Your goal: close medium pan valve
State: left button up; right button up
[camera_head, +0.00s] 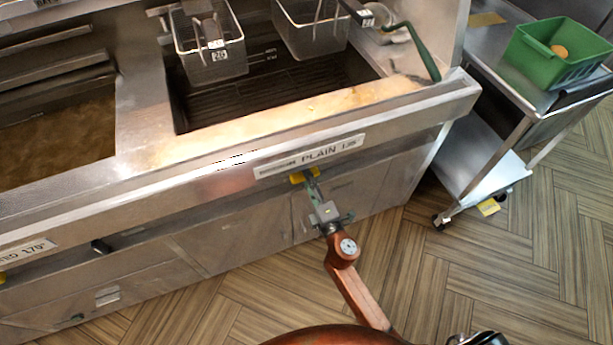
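A yellow valve handle (298,178) sits on the front of the steel fryer, just under the PLAIN label (309,156). My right gripper (312,178) reaches up to this handle from below, with its fingertips at the handle's right part. The fingers partly cover the handle, and I cannot tell whether they are closed on it or only beside it. Another yellow handle (3,278) shows at the far left edge, below a second label (27,252). No label in view names the medium pan. My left gripper is not in view.
Two wire baskets (207,50) (312,27) hang over the fryer's open vat. A green-handled tool (424,55) rests at its right end. A steel cart (485,165) with a green basket (545,62) stands at right. Wood-patterned floor (500,270) is clear in front.

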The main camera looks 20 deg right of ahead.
jog(key=s, duration=0.6)
jog(key=shift+d, duration=0.1)
dwell(0.3)
